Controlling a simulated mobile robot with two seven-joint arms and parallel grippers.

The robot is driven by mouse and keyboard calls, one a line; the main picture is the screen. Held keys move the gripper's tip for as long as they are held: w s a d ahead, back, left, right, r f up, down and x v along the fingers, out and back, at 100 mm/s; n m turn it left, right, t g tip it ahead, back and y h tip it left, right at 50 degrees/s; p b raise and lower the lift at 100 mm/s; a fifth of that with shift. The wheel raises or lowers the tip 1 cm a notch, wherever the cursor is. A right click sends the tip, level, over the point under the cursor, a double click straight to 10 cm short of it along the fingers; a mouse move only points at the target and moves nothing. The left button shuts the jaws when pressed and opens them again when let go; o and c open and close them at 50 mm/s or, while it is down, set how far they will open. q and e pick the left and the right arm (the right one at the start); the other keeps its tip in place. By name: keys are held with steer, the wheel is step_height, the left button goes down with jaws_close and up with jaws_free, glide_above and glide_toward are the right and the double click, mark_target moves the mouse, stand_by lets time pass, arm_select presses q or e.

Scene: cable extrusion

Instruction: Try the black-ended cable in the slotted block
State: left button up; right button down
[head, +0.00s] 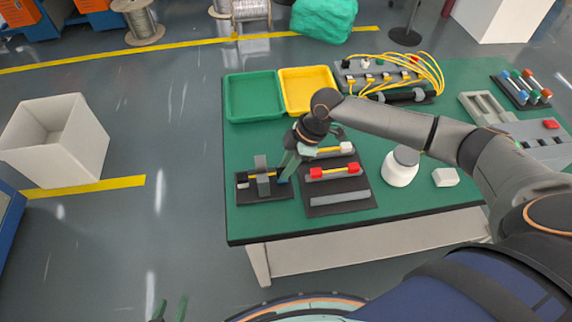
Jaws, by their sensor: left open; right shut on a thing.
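The slotted block (262,186) is a grey upright piece on a dark base plate at the table's left front. The black-ended cable (250,175), short and yellow, lies across it, with a black end (242,178) on the left. My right gripper (285,175) is shut on the cable just right of the block. Its fingers hide the cable's right end, and a small blue patch shows beside them. I cannot tell how deep the cable sits in the slot. My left gripper (169,309) is open and empty at the bottom edge, away from the table.
A dark rack (340,198) right of the block holds a red-ended cable (334,172) and a white-ended cable (337,150). A green tray (230,98) and yellow tray (284,108) stand behind. A white jar (400,172) and small white block (445,177) stand right.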

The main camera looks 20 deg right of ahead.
steer(key=shift+f, duration=0.2)
stand_by(0.4)
steer(key=c, duration=0.6)
jaws_free()
steer(key=v, duration=1.2)
steer(key=shift+s+r, duration=0.1)
steer(key=shift+r, duration=0.15)
steer(key=shift+s, duration=0.1)
